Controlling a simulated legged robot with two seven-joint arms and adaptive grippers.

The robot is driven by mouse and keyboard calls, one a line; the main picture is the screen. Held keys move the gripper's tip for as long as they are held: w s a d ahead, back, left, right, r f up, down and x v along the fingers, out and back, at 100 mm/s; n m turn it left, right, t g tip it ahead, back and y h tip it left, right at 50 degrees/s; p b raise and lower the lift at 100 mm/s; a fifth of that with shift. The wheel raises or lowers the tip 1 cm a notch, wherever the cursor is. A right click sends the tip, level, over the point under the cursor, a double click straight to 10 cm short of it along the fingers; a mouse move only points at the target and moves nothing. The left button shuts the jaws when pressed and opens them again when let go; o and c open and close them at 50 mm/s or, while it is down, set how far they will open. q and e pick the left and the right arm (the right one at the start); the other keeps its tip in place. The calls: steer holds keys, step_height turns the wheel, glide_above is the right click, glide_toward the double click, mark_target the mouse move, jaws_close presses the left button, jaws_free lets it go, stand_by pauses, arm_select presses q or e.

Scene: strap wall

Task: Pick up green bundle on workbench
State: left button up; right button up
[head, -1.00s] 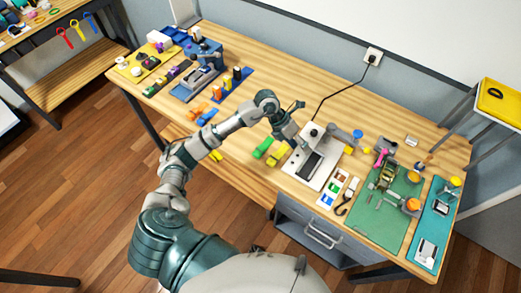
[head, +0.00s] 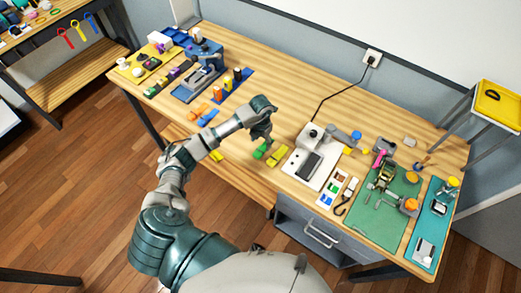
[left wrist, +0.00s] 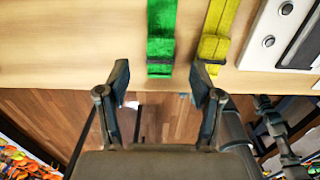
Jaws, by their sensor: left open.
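The green bundle (head: 259,154) lies on the workbench (head: 340,100) near its front edge. In the left wrist view the green bundle (left wrist: 161,40) is a flat folded strap with a darker band at its lower end. My left gripper (head: 266,141) is right above and behind the green bundle in the head view. In the left wrist view the left gripper (left wrist: 162,85) is open and empty, its fingers either side of the bundle's line, short of its lower end. My right gripper is not in view.
A yellow bundle (head: 279,156) lies close to the right of the green one; it also shows in the left wrist view (left wrist: 217,35). A white device (head: 310,155) stands further right. Orange and blue bundles (head: 203,113) lie to the left.

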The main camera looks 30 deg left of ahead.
mark_target(260, 149)
arm_select(q)
steer(key=f, duration=0.3)
steer(key=f+p, duration=0.1)
steer(key=shift+s+f, duration=0.2)
steer(key=shift+s, duration=0.05)
steer(key=shift+f, duration=0.5)
steer(key=c, duration=1.2)
steer(key=shift+r, duration=0.1)
steer(key=shift+c, duration=0.2)
